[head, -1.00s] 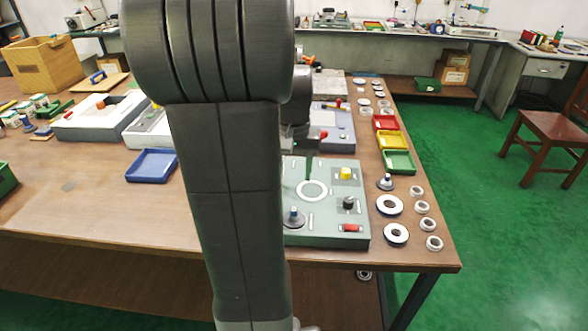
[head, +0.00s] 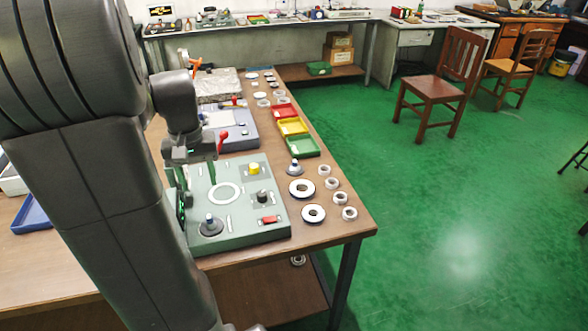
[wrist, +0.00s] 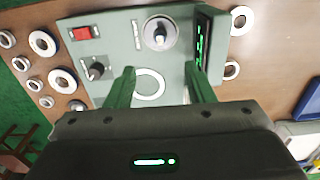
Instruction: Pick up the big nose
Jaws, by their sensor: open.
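The smaller grey one (head: 294,168) stands on the table right of the panel. I cannot tell for certain which is called the big nose. My gripper (head: 197,178) is over the panel's left back part. In the wrist view its two green fingers (wrist: 160,75) are apart and empty, near the panel's white ring (wrist: 150,84).
Several bearing rings (head: 302,188) lie right of the panel, near the table's edge. Red, yellow and green trays (head: 301,146) stand behind them. The panel carries a yellow knob (head: 254,168), a black knob (head: 262,196) and a red switch (head: 269,219). Green floor lies open to the right.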

